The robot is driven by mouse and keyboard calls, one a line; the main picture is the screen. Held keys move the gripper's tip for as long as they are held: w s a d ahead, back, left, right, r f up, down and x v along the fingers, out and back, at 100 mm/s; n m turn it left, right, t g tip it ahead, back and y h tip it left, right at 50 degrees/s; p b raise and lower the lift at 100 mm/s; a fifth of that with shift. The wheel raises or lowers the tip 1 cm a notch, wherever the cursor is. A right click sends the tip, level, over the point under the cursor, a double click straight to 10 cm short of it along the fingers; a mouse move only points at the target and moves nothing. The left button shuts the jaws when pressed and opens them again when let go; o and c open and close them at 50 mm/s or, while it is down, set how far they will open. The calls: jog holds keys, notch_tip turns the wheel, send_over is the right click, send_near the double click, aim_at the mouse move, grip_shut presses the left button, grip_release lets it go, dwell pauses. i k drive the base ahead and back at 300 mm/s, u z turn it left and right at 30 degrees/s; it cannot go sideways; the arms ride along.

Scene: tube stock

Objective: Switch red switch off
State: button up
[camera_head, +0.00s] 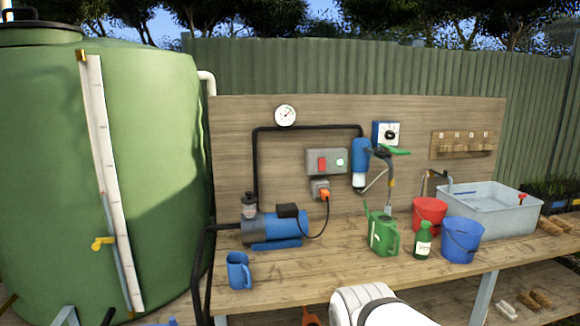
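The red switch (322,163) is a small upright red rocker on the left side of a grey switch box (326,156). The box is fixed to the wooden back panel above the workbench. A round pale green button or light (341,162) sits to its right on the same box. Which way the rocker is tipped is too small to tell. A white rounded part of my arm shows at the bottom centre, well below and in front of the box. My gripper's fingers do not show.
Below the box, a socket (320,187) holds an orange plug. A blue pump (280,226), blue jug (238,270), green watering can (383,234), green bottle (423,240), red bucket (429,213) and blue bucket (462,239) stand on the bench. The front middle of the bench is clear.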

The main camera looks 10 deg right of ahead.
aim_at(321, 162)
jog(key=z, duration=1.5)
jog(key=i, duration=1.2)
jog(key=u, duration=1.55)
jog(key=i, duration=1)
jog(key=z, duration=0.1)
